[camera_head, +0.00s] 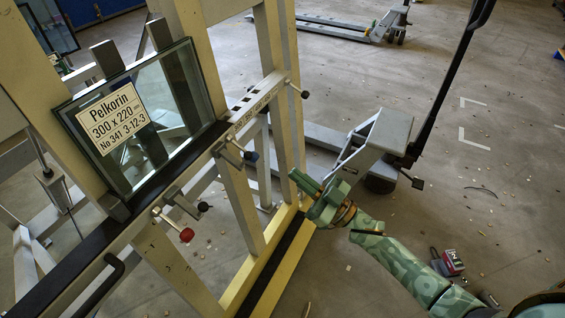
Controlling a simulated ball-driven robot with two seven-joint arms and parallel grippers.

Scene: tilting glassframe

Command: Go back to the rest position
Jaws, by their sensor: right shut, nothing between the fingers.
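My right gripper (305,183) is at the end of my green patterned arm, which comes in from the lower right. Its fingers are shut with nothing between them. It is to the right of the tilting frame and apart from the glass. The glass pane (150,165) leans on the frame at the left and bears a label reading "Pelkorin 300 x 220". My left gripper is not in view.
A pallet jack (385,145) with a tall black handle stands just behind my right gripper. Another pallet jack (390,25) stands farther back. A small red and grey item (452,262) lies on the floor near my arm. The floor at the right is mostly open, with scattered chips.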

